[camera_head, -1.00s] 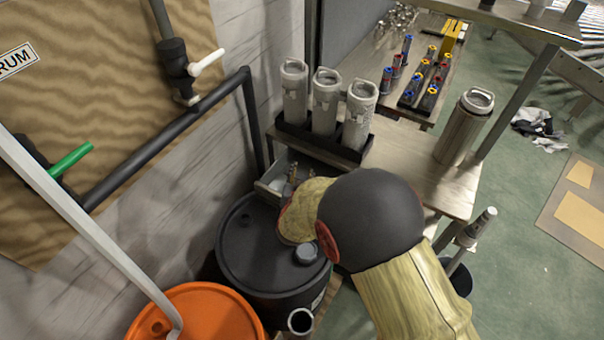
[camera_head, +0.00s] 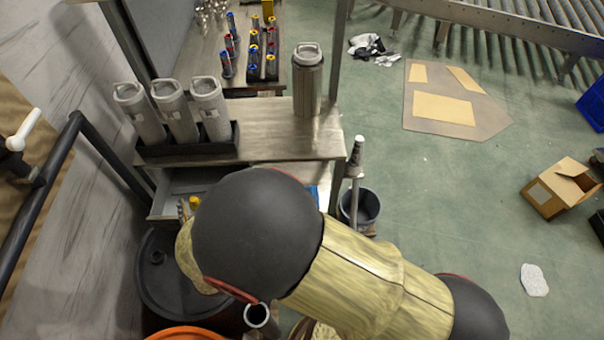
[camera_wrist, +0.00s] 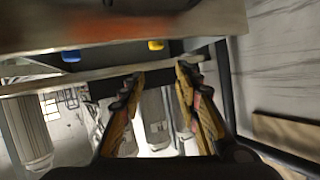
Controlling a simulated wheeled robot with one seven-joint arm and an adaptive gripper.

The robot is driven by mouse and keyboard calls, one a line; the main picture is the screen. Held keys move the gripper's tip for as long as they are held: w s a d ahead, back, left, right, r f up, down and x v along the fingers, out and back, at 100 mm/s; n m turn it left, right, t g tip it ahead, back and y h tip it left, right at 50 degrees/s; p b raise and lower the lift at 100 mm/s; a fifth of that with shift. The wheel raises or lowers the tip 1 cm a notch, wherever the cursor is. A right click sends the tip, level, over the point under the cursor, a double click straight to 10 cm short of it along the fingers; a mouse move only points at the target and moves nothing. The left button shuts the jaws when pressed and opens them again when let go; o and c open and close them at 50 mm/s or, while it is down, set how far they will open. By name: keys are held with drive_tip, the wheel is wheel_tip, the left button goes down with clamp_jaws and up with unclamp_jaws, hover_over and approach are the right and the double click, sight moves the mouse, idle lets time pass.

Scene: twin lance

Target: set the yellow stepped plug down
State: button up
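A small yellow piece (camera_wrist: 156,45), likely the yellow stepped plug, shows in the wrist view at the dark drawer interior, beyond my fingertips. In the head view a yellow spot (camera_head: 195,202) shows at the drawer's left part, beside my gripper (camera_head: 184,208), which my arm mostly hides. In the wrist view my gripper (camera_wrist: 158,74) has its two fingers apart, with nothing held between them. The yellow piece is apart from both fingers. Its steps are too small to make out. The open grey drawer (camera_head: 163,204) sits under the bench top.
A blue piece (camera_wrist: 71,56) is also in the drawer. Several grey canisters stand in a black tray (camera_head: 190,148) on the bench (camera_head: 275,149), with a steel flask (camera_head: 307,82) to their right. A black drum (camera_head: 150,270) stands below.

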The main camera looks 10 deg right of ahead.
drive_tip(key=w+d+r+g, duration=0.2)
drive_tip(key=w+d+r, duration=0.1)
drive_tip(key=d+r, duration=0.55)
drive_tip(key=w+d+r+g, duration=0.1)
drive_tip(key=w+d+r, duration=0.1)
drive_tip(key=d+r, duration=0.6)
drive_tip(key=s+d+r+m+g+h, duration=0.1)
drive_tip(key=s+d+r, duration=0.3)
drive_tip(key=s+d, duration=0.6)
drive_tip(key=s+d+r+m+g+h, duration=0.1)
drive_tip(key=s+d+r+g+h, duration=0.2)
drive_tip(key=s+d, duration=0.7)
drive_tip(key=d+r, duration=0.1)
drive_tip(key=d, duration=0.5)
drive_tip(key=shift+s+d+h, duration=0.15)
drive_tip(key=shift+d+h, duration=0.25)
drive_tip(key=shift+a, duration=0.1)
